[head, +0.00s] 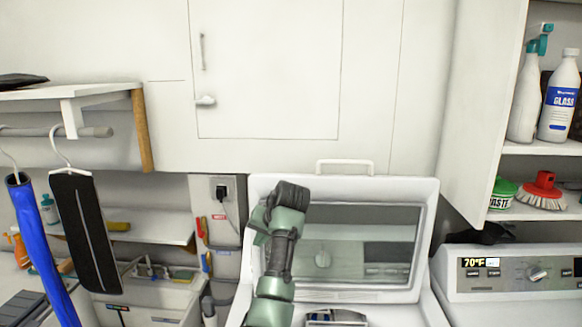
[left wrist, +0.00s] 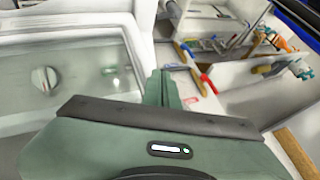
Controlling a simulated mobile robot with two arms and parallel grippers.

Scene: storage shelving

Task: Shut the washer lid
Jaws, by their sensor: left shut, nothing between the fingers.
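The washer lid (head: 428,215) stands raised and upright in the head view, a white frame around a glass window (head: 350,222). A white handle (head: 345,163) sits on its top edge. My left gripper (head: 284,206) is in front of the lid's upper left part; its fingertips are hard to make out there. In the left wrist view, the fingers (left wrist: 163,88) are shut together and empty, beside the edge of the lid (left wrist: 133,50). Contact with the lid cannot be told. My right gripper is not in view.
A second machine with a control panel (head: 520,268) stands at right, below shelves with bottles (head: 557,105). White cabinets (head: 270,70) are behind and above the lid.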

